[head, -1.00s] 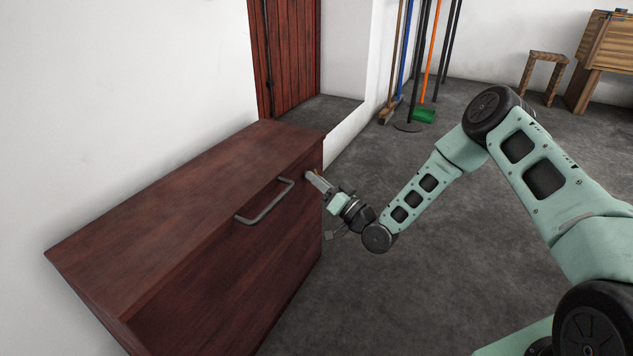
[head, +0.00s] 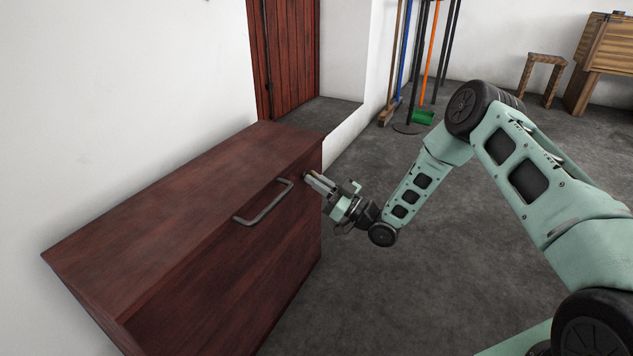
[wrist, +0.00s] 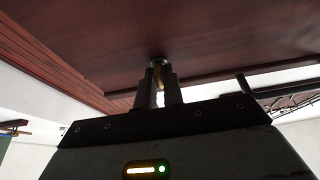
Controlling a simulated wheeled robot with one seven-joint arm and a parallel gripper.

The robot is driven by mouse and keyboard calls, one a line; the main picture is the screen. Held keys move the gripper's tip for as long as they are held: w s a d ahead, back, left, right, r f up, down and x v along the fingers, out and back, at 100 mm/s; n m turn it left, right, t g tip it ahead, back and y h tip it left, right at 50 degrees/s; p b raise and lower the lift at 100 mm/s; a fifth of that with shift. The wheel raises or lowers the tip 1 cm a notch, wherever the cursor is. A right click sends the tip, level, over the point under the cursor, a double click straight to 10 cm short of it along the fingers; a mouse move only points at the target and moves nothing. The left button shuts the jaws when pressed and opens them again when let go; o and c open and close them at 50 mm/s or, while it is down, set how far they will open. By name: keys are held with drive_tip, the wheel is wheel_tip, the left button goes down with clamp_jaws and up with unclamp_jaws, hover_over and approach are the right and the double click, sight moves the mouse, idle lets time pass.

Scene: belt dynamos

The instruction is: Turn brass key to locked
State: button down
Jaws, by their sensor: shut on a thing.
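The brass key (wrist: 159,75) shows in the wrist view as a small golden piece between the two fingers, at a round lock on the dark red wooden front. My gripper (wrist: 160,79) is shut on it, with the fingertips close to the wood. In the head view my gripper (head: 309,176) is at the upper right of the chest front (head: 215,285), right of the grey handle. The key is hidden there by the fingers. I cannot tell the key's exact angle in the lock.
The grey bar handle (head: 264,203) sticks out from the front, left of my gripper; it also shows in the wrist view (wrist: 243,88). A white wall rises behind the chest. Open grey floor (head: 400,300) lies to the right. Brooms and a green dustpan (head: 422,117) stand farther back.

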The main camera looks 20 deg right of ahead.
drive_tip(key=shift+f, duration=0.1)
drive_tip(key=c, duration=1.5)
unclamp_jaws()
drive_tip(key=p+v, duration=0.5)
drive_tip(key=v, duration=1.2)
drive_tip(key=shift+s+d, duration=0.15)
drive_tip(key=shift+d, duration=0.1)
